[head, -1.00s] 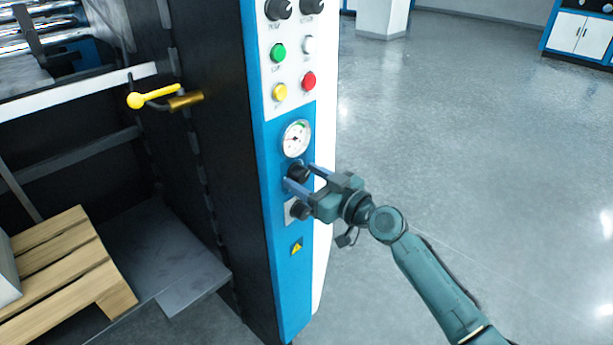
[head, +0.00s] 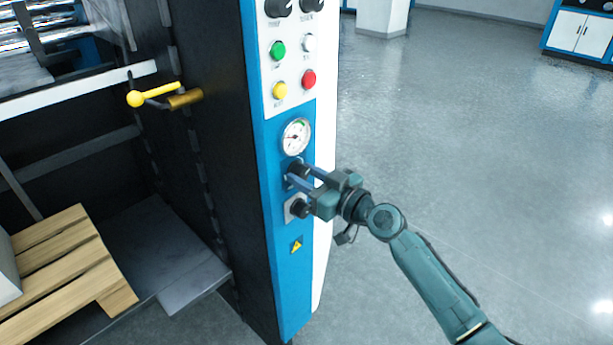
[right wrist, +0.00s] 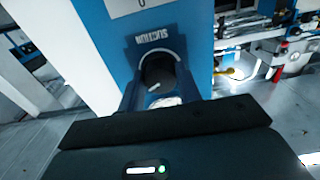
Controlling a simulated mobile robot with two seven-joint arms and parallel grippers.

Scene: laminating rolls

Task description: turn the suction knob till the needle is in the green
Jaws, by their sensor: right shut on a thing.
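The black suction knob (head: 297,167) sits on the blue panel just below the white round gauge (head: 296,137). The gauge has a green arc near its top; its needle is too small to read surely. My right gripper (head: 301,174) reaches in from the right and is shut on the knob. In the right wrist view the knob (right wrist: 158,74) shows a pale pointer mark, under the label SUCTION, with the gripper (right wrist: 160,92) around it. Its far side is partly hidden. My left gripper is not in view.
A second black knob (head: 300,208) is close below the gripper. Green (head: 277,50), yellow (head: 280,90) and red (head: 308,79) buttons are above the gauge. A yellow-handled lever (head: 152,95) sticks out at the left. A wooden pallet (head: 62,262) lies lower left. The floor right is open.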

